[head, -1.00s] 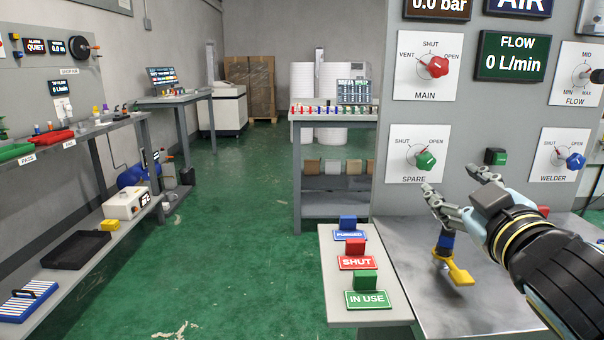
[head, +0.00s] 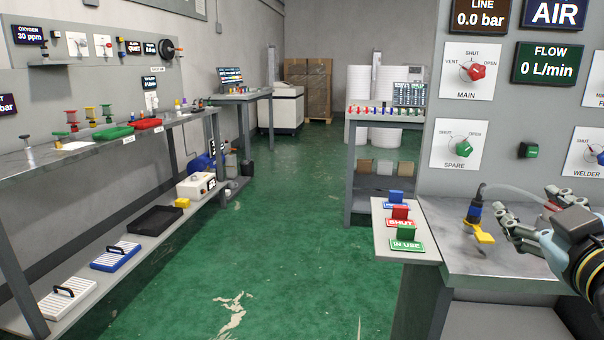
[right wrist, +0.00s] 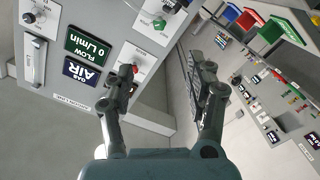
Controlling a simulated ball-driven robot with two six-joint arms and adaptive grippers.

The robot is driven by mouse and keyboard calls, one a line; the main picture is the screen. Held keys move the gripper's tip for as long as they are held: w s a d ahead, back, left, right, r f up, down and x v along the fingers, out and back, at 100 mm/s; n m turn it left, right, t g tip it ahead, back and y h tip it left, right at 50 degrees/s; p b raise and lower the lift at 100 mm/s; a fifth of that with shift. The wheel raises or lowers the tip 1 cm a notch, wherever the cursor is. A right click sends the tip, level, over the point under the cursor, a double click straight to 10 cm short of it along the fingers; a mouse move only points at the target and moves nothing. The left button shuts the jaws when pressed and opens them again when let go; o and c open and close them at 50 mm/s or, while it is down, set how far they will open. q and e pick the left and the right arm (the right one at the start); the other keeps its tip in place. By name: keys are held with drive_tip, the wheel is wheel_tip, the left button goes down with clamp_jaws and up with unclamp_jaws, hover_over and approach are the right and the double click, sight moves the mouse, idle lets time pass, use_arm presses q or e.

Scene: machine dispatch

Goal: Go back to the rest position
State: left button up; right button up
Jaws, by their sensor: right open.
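My right gripper (head: 522,228) is at the lower right of the head view, in front of the grey gas panel and above the metal bench. Its two fingers stand apart with nothing between them in the right wrist view (right wrist: 165,88). A blue-and-yellow fitting with a hose (head: 477,222) is on the bench, just left of the gripper in the picture. The red MAIN knob (head: 475,72) and the green SPARE knob (head: 463,149) are on the panel. My left gripper does not show.
A side shelf (head: 385,236) holds blue, red and green tag blocks. A long two-level bench (head: 100,157) with trays and a white box (head: 196,186) runs along the left wall. A small table (head: 358,140) stands behind the panel. The green floor (head: 290,240) between is clear.

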drive_tip(key=s+f+m+g, duration=0.3)
drive_tip(key=s+f+g, duration=0.5)
drive_tip(key=f, duration=0.4)
drive_tip(key=s+a+f+g+y, duration=0.2)
drive_tip(key=s+a+f+g, duration=0.1)
drive_tip(key=s, duration=0.5)
drive_tip(key=s+a+f+g+y, duration=0.2)
drive_tip(key=s+a+f+g, duration=0.15)
drive_tip(key=s, duration=0.35)
wheel_tip(320, 180, down, 25)
drive_tip(key=s+d, duration=0.2)
drive_tip(key=d, duration=0.1)
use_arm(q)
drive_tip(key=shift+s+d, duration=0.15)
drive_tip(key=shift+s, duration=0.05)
use_arm(e)
drive_tip(key=s+d+f+g, duration=0.1)
drive_tip(key=s+f, duration=1.5)
drive_tip(key=s, duration=0.2)
drive_tip(key=shift+s+f+m+g, duration=0.15)
drive_tip(key=shift+f+m+g, duration=0.15)
drive_tip(key=shift+f+g, duration=0.1)
